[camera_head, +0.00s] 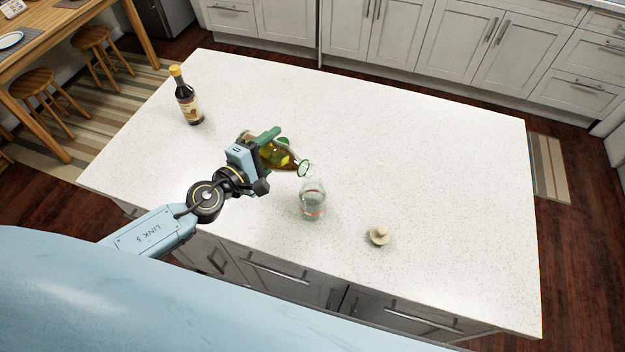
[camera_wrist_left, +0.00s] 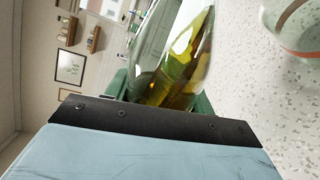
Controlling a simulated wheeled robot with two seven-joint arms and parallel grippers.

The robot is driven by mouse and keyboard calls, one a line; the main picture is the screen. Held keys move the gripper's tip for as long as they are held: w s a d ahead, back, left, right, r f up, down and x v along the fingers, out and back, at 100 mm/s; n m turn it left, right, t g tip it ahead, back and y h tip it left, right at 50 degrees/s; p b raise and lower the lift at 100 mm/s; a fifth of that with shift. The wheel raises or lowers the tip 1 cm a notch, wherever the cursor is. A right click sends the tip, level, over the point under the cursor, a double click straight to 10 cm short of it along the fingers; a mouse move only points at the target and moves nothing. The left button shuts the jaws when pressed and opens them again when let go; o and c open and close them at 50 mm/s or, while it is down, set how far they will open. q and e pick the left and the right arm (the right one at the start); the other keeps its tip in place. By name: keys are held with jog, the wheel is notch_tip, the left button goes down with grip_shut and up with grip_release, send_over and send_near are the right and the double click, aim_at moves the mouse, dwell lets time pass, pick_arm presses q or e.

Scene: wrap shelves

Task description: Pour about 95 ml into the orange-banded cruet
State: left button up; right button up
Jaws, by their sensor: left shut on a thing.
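My left gripper (camera_head: 266,152) is shut on a glass bottle (camera_head: 291,163) of yellow-brown liquid. The bottle lies tilted well over, its mouth pointing right, just above and beside the cruet's opening. In the left wrist view the bottle (camera_wrist_left: 175,60) shows liquid along its lower side. The clear cruet (camera_head: 313,203) with an orange band stands upright on the counter. Whether any liquid is in it or a stream is falling, I cannot tell. Its glass shows in part in the left wrist view (camera_wrist_left: 298,28). My right gripper is not in view.
A pale round stopper or lid (camera_head: 379,235) lies on the white speckled counter (camera_head: 430,160), right of the cruet. A dark bottle with a yellow cap (camera_head: 187,98) stands at the back left. The right half of the counter is clear.

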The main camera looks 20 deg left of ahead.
pick_arm(q)
jog(key=shift+r+m+p, duration=0.7)
jog(key=shift+r+p, duration=0.25)
jog(key=shift+p, duration=0.3)
dwell(0.4)
jog(key=shift+w+a+r, duration=0.1)
jog(key=shift+w+a, duration=0.1)
jog(key=shift+a, duration=0.15)
dwell(0.6)
jog(key=shift+r+m+p, duration=0.4)
jog(key=shift+m+p, duration=0.1)
jog(key=shift+p, duration=0.4)
dwell(3.1)
